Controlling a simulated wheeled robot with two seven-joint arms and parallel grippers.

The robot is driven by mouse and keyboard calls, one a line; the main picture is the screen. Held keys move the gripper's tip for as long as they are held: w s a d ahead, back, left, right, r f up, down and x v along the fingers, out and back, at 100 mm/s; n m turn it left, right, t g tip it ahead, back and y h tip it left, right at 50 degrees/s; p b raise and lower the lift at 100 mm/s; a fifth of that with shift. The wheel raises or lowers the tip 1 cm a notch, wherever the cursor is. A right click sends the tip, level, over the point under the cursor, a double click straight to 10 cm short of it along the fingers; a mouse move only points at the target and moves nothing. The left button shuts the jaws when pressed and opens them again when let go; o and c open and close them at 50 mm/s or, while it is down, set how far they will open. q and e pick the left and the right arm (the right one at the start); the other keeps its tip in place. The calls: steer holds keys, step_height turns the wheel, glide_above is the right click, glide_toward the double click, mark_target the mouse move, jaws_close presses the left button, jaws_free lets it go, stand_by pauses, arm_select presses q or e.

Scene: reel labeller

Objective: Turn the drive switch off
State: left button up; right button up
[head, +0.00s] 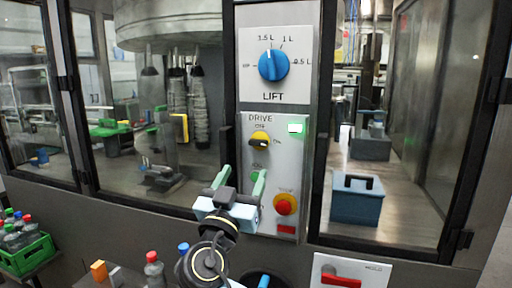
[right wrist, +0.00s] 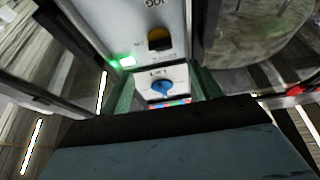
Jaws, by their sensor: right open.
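The drive switch (head: 260,141) is a yellow knob with a dark handle on the control panel, under the word DRIVE. My left gripper is not in view.
A blue LIFT knob (head: 273,65) is above the switch. A red stop button (head: 285,204) is at the panel's lower right. A red-handled switch (head: 341,281) is at the bottom. Glass doors flank the panel. A green crate of bottles (head: 28,254) is at lower left.

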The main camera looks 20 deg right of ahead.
mark_target(257, 146)
steer(key=p+x, duration=0.2)
steer(key=x, duration=0.7)
steer(key=shift+w+d+r, duration=0.1)
steer(key=shift+w+d, duration=0.1)
steer(key=shift+w, duration=0.05)
steer(key=shift+w+d+r, duration=0.1)
steer(key=shift+w+d, duration=0.15)
steer(key=shift+w, duration=0.1)
steer(key=c, duration=1)
